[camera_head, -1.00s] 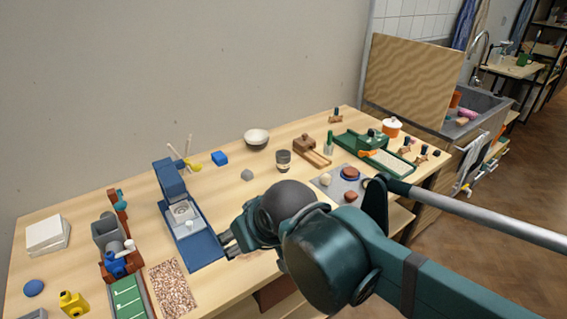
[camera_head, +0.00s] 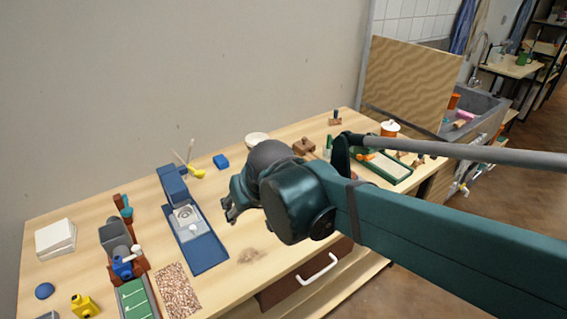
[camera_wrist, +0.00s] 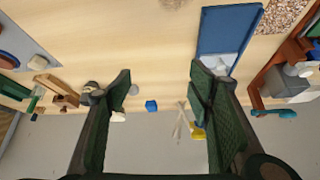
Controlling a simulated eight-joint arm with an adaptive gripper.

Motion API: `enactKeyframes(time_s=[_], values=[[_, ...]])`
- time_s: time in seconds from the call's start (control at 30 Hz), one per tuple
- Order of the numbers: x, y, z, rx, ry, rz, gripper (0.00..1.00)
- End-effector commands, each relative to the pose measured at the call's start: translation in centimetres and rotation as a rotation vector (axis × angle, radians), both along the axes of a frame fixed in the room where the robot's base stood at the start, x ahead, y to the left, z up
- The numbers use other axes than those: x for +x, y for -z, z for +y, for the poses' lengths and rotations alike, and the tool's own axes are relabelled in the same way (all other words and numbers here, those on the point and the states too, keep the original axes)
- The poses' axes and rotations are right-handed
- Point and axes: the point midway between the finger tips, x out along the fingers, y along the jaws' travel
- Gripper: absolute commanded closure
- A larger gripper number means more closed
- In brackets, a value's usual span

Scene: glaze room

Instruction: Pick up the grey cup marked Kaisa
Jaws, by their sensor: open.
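In the head view the cup is hidden behind my arm. My gripper (camera_wrist: 160,71) is open, with nothing between its fingers. In the head view my gripper (camera_head: 229,209) is over the table, just right of the blue device.
A pale bowl (camera_head: 257,139) and a blue block (camera_head: 221,161) stand toward the wall. A blue device (camera_head: 192,228) is left of my gripper. A wooden block (camera_head: 304,146) and green tray (camera_head: 385,167) are to the right. Bare tabletop (camera_wrist: 155,45) lies below my gripper.

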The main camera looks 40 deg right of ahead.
Motion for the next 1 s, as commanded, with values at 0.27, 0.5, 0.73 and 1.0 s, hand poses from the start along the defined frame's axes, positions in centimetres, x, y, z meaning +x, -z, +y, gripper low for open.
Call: enactKeyframes(time_s=[0.27,0.5,0.73,1.0], values=[[3.6,-1.6,-2.7,0.010,0.074,0.024,0.48],[6.5,-2.2,-5.3,0.017,0.139,0.046,0.48],[9.2,-2.4,-7.9,0.024,0.201,0.065,0.48],[12.0,-2.1,-11.2,0.031,0.275,0.086,0.48]])
